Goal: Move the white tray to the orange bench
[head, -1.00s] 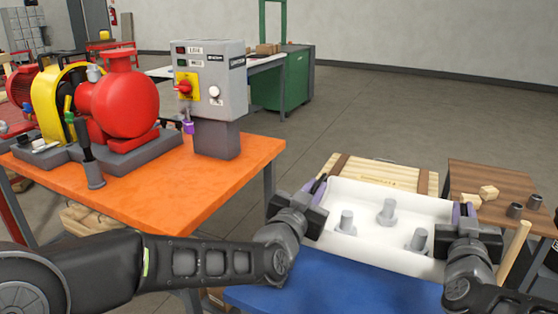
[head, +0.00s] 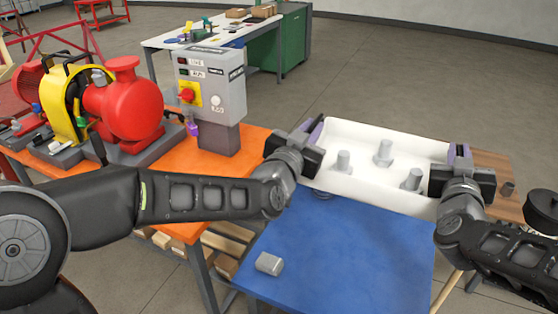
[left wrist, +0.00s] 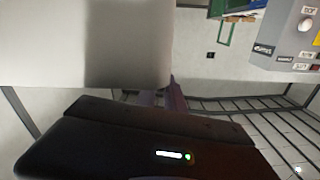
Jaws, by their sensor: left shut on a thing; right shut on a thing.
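The white tray (head: 350,190) is an open, shallow box with several grey bolt-like pieces standing in it, among them one in the middle (head: 383,153). My left gripper (head: 314,140) is shut on the tray's left end, and my right gripper (head: 452,165) is shut on its right end, where a purple part shows. The tray appears held above the far side of the blue table, roughly level. The orange bench (head: 225,168) is to the left. In the left wrist view the tray's pale wall (left wrist: 80,45) fills the upper left, beside a purple part (left wrist: 176,97).
The orange bench bears a red and yellow pump (head: 120,105) and a grey control box (head: 212,95); its near right part is bare. The blue table (head: 340,255) holds a small grey block (head: 269,264). A brown table (head: 495,165) stands behind the tray at right.

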